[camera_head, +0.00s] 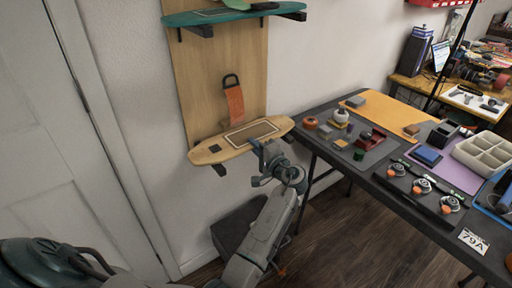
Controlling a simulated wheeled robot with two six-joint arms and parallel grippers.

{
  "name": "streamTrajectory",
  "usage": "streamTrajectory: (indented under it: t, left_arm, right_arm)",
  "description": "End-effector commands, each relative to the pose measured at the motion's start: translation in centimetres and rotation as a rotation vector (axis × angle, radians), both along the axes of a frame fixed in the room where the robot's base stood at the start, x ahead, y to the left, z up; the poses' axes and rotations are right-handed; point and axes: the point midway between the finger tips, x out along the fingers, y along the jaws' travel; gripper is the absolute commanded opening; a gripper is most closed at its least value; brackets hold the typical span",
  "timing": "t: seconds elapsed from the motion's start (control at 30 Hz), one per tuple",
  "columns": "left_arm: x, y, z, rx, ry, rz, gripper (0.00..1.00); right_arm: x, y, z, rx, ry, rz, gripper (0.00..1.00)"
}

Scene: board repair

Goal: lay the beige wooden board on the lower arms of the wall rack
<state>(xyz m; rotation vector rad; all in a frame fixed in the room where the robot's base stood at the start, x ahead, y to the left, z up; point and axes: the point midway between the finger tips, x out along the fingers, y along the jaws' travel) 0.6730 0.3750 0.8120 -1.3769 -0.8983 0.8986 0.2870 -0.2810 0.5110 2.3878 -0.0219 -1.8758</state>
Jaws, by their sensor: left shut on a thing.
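The beige wooden board (215,150) is held level against the wall rack's wooden panel (205,80), at the height of the lower arms. A dark lower arm (219,170) shows under its left end. I cannot tell whether the board rests on the arms or hangs just above them. My left gripper (258,150) is shut on the board's front edge, right of its middle. The board has a framed brown rectangle on top. A teal board (210,18) lies on the rack's upper arms. My right gripper is not in view.
A dark table (400,185) with tools, small parts and a sectioned tray (485,152) stands close on the right. An orange strap (235,104) hangs on the panel above the board. A dark box (240,228) stands on the floor below. A white door (40,150) is at left.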

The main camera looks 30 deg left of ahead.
Motion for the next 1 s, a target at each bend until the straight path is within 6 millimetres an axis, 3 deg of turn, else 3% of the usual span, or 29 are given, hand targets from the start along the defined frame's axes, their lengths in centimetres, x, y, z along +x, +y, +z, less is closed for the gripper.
streamTrajectory:
  t: [0.93, 1.0]
  left_arm:
    - [0.00, -0.01, -0.56, 0.001, -0.001, 0.000, 0.00]
    - [0.00, -0.01, -0.56, 0.001, -0.001, 0.000, 0.21]
  right_arm:
    - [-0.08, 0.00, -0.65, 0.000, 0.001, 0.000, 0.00]
    - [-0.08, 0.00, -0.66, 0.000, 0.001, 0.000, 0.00]
